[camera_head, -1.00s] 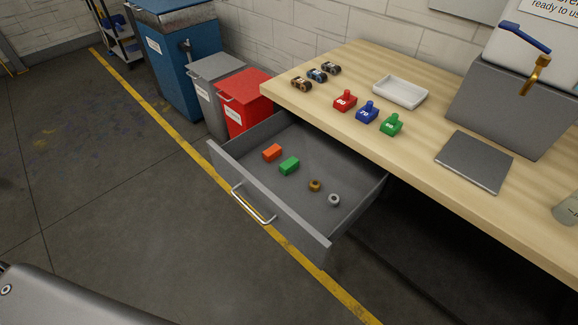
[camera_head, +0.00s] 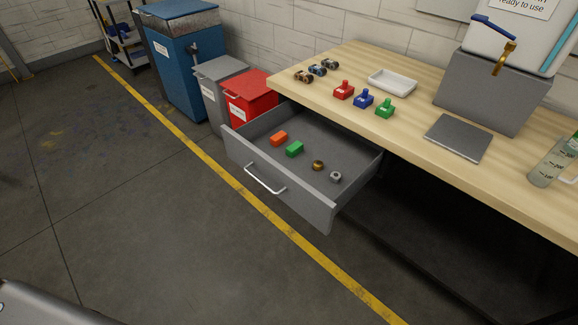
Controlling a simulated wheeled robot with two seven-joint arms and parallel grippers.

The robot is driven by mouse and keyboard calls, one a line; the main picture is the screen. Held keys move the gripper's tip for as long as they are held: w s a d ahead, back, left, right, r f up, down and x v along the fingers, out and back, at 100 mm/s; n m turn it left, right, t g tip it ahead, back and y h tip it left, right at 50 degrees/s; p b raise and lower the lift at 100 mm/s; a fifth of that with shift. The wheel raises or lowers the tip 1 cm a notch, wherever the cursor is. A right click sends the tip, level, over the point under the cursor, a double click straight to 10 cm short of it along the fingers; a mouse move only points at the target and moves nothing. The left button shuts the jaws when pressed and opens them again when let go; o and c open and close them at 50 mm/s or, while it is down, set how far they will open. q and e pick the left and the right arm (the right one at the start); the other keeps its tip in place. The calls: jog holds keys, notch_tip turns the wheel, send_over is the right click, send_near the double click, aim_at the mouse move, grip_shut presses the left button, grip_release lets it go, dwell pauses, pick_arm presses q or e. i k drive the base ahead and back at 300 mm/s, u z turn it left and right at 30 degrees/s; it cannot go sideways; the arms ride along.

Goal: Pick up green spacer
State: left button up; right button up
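The green spacer (camera_head: 294,149) is a small green block lying on the floor of the open grey drawer (camera_head: 262,174). An orange block (camera_head: 279,139) lies just behind and left of it in the drawer. A brass-coloured nut (camera_head: 318,165) and a grey nut (camera_head: 336,177) lie to its right, near the drawer's right end. Neither of my grippers shows in the head view.
The wooden workbench (camera_head: 408,112) above the drawer bears red (camera_head: 344,91), blue (camera_head: 364,99) and green (camera_head: 385,108) stamp-like pieces, a white tray (camera_head: 392,81), a dark plate (camera_head: 459,138) and a beaker (camera_head: 547,165). A red bin (camera_head: 250,97) stands left of the drawer. The floor in front is clear.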

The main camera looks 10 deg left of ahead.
aim_at(294, 149)
jog(key=z, duration=0.45)
jog(key=i, duration=0.95)
jog(key=u, duration=0.3)
